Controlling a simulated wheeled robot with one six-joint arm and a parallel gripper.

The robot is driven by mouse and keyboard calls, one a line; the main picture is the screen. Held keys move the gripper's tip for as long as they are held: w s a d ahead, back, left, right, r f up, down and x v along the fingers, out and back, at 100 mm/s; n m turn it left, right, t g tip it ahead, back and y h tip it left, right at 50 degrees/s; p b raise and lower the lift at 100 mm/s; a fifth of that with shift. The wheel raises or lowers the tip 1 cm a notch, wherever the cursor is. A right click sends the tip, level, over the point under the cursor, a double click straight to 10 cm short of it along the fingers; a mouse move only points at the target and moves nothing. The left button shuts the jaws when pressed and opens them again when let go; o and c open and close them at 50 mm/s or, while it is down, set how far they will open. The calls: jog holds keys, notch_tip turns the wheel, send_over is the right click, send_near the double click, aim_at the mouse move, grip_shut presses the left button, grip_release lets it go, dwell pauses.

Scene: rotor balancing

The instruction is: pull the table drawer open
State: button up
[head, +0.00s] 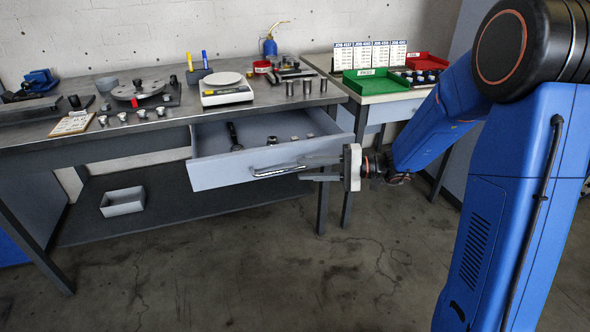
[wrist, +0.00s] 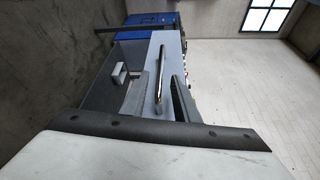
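The table drawer (head: 250,170) stands well out from under the grey workbench, its inside showing. Its front panel also shows in the wrist view (wrist: 170,50). The bar handle (head: 278,171) on its front is also seen in the wrist view (wrist: 160,78). My gripper (head: 304,168) is at the right end of the handle, its fingers apart. In the wrist view the fingers lie on either side of the handle, with gaps showing; it does not look clamped. How deep the handle sits between the fingertips is hard to tell.
The drawer holds a dark tool (head: 235,137) and small metal parts. The workbench top (head: 180,125) carries a scale (head: 226,90), a rotor rig and weights. A grey bin (head: 123,201) sits on the lower shelf. A second table with trays stands at right. The floor in front is clear.

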jog(key=s+d, duration=0.1)
jog(key=d, duration=1)
jog(key=shift+r, duration=0.45)
jog(key=shift+s, duration=0.1)
jog(key=s+a+n+g+h, duration=0.1)
jog(key=s+n+g+h, duration=0.2)
jog(key=s+h, duration=1.05)
jog(key=s+d+r+t+h, duration=0.1)
jog(key=s+d+t+h, duration=0.2)
jog(key=s+d, duration=0.9)
jog(key=s+t, duration=0.3)
jog(key=shift+s+r, duration=0.15)
jog(key=shift+r, duration=0.05)
